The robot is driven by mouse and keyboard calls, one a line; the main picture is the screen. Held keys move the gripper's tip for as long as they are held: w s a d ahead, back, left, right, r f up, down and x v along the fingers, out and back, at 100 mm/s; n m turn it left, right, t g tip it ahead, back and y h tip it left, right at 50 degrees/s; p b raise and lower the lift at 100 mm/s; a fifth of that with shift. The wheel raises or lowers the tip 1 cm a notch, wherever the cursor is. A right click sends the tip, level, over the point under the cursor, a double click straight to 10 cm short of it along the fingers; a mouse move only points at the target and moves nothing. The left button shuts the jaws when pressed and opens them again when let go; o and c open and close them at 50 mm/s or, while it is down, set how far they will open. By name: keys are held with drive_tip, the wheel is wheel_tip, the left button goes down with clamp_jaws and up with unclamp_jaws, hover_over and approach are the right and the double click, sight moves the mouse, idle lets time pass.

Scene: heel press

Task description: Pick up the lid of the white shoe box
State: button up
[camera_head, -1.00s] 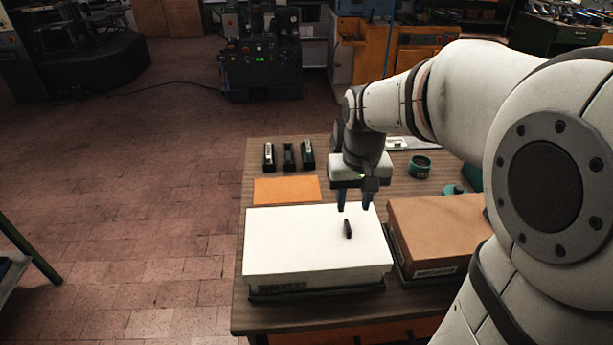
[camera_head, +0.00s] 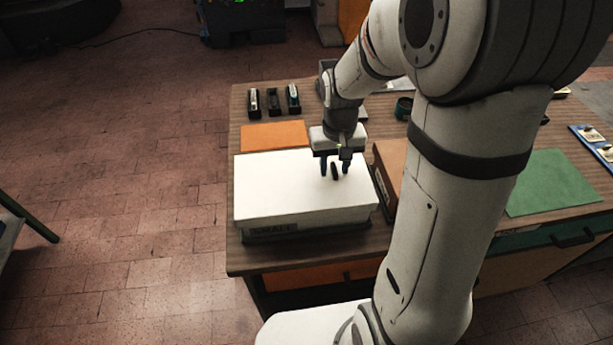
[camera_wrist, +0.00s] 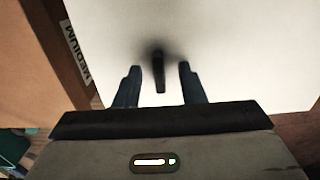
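The white shoe box lid (camera_head: 285,186) sits on its box on the wooden bench, with a label reading SMALL at the front edge. A small dark upright handle (camera_head: 334,171) stands on the lid, right of its middle. My gripper (camera_head: 334,166) is over the lid, pointing down, with its two fingers apart. In the wrist view my gripper (camera_wrist: 158,80) is open and the dark handle (camera_wrist: 159,72) shows between the fingertips, with a gap on each side. The white lid (camera_wrist: 225,45) fills much of that view.
A brown box (camera_head: 388,170) stands close to the right of the white box; its label reads MEDIUM in the wrist view. An orange sheet (camera_head: 275,136) and several small dark holders (camera_head: 273,102) lie behind. A green mat (camera_head: 553,183) is at right.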

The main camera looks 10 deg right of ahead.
drive_tip(key=shift+c, duration=0.2)
clamp_jaws()
wheel_tip(320, 180, up, 10)
drive_tip(key=b, duration=0.1)
idle(0.5)
